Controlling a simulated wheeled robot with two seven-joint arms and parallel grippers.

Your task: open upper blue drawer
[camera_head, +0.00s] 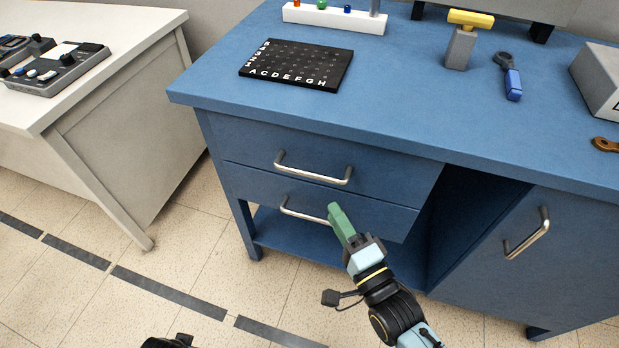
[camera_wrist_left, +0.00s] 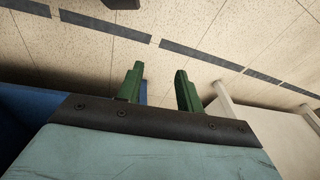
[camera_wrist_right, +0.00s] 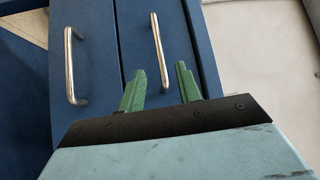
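The upper blue drawer (camera_head: 398,176) is shut flush under the blue desk top. Its silver bar handle (camera_head: 313,169) also shows in the right wrist view (camera_wrist_right: 157,50). My right gripper (camera_head: 338,213) points at the drawer fronts; in the head view its green fingers cover part of the lower drawer. In the right wrist view its fingers (camera_wrist_right: 159,72) are apart, with the near end of the upper handle between them in the picture; contact cannot be told. My left gripper (camera_wrist_left: 157,75) is open and empty above the floor.
The lower drawer's handle (camera_head: 300,211) sits just below, also seen in the right wrist view (camera_wrist_right: 70,65). A cabinet door handle (camera_head: 527,235) is to the right. A white table (camera_head: 125,130) stands left. Open floor (camera_head: 190,270) lies in front.

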